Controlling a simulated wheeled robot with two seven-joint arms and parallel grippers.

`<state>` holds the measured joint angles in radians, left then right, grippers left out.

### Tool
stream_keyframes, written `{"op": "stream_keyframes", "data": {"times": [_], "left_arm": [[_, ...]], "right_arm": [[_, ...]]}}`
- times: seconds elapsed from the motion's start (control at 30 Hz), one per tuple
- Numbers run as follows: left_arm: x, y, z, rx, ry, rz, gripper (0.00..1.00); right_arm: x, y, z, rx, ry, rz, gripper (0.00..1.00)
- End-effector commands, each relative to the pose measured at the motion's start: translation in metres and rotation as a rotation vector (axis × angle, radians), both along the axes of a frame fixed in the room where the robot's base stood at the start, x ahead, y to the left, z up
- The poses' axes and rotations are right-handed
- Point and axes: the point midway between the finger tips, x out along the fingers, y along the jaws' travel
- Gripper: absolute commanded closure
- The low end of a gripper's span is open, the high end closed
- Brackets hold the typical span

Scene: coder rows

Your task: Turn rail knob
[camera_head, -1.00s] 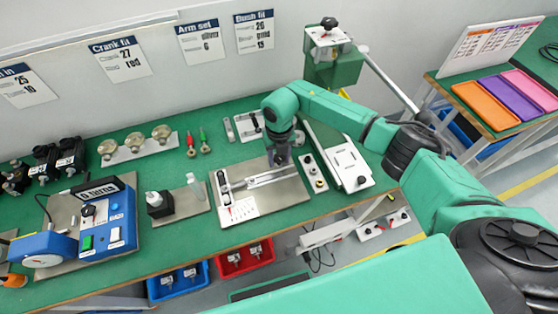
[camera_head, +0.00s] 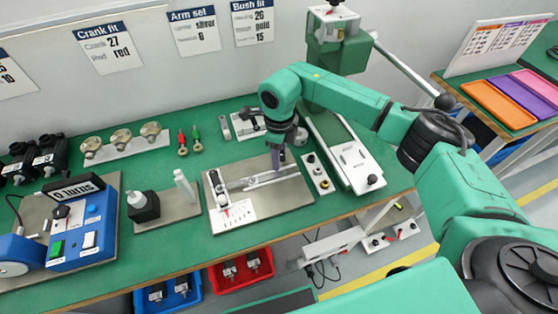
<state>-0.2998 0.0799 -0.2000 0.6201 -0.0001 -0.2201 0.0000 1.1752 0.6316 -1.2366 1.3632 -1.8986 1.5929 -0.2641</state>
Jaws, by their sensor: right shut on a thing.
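The rail fixture is a grey plate (camera_head: 295,197) on the green bench, with a metal rail (camera_head: 262,181) along it and a white scale card (camera_head: 234,215) with red marks at its front left. My right gripper (camera_head: 278,165) points down over the back of the rail, right of its middle. It is shut on the rail knob, which the fingers and wrist largely hide. I cannot make out the knob's angle. My left gripper is not in view.
Right of the fixture are a narrow strip with round pieces (camera_head: 318,172) and a white-topped device (camera_head: 357,164). Red (camera_head: 242,270) and blue (camera_head: 168,295) bins sit below the bench edge.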

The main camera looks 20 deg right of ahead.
Motion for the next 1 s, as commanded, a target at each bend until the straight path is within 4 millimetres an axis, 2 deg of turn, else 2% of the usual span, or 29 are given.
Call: {"op": "stream_keyframes", "data": {"times": [0.1, 0.53, 1.0], "left_arm": [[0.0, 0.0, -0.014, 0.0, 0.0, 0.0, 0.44], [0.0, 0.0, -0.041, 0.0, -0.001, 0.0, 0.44], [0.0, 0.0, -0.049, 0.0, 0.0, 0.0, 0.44]], "right_arm": [[0.002, 0.0, -0.003, 0.0, -0.006, 0.109, 1.0], [0.002, -0.001, -0.001, -0.001, -0.005, 0.498, 1.0], [0.002, 0.0, 0.001, 0.0, -0.004, 0.662, 1.0]]}}
